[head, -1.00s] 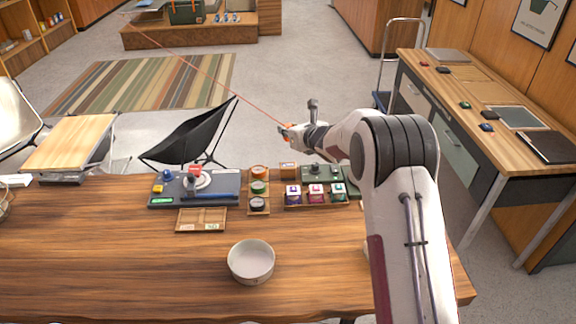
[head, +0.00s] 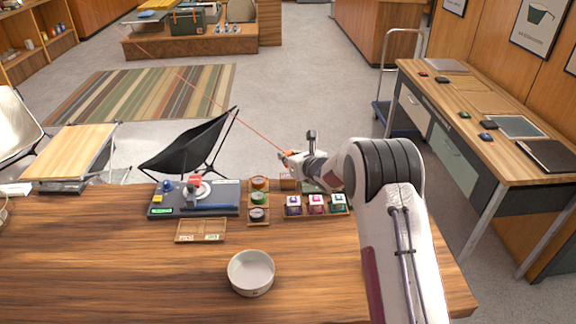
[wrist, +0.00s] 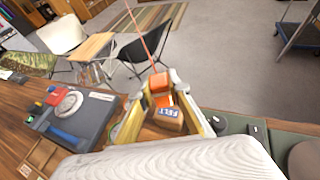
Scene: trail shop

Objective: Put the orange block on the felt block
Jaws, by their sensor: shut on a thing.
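My gripper (head: 288,157) is over the back edge of the wooden table, shut on the small orange block (wrist: 160,84). In the wrist view the orange block sits between the two fingertips. The felt block (wrist: 166,118), a tan block with a FELT label, shows just below and nearer than the orange block, between the fingers. In the head view the felt block (head: 288,184) stands at the table's back, under my gripper. A gap shows between gripper and felt block there; the wrist view does not settle their exact alignment.
A dark tray (head: 165,211) with a blue tool lies left of several round tins (head: 258,198). Several small cubes stand on a wooden rack (head: 300,214) in front of the felt block. A white bowl (head: 251,273) is nearer. A thin orange line (head: 215,105) runs from my gripper to the upper left.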

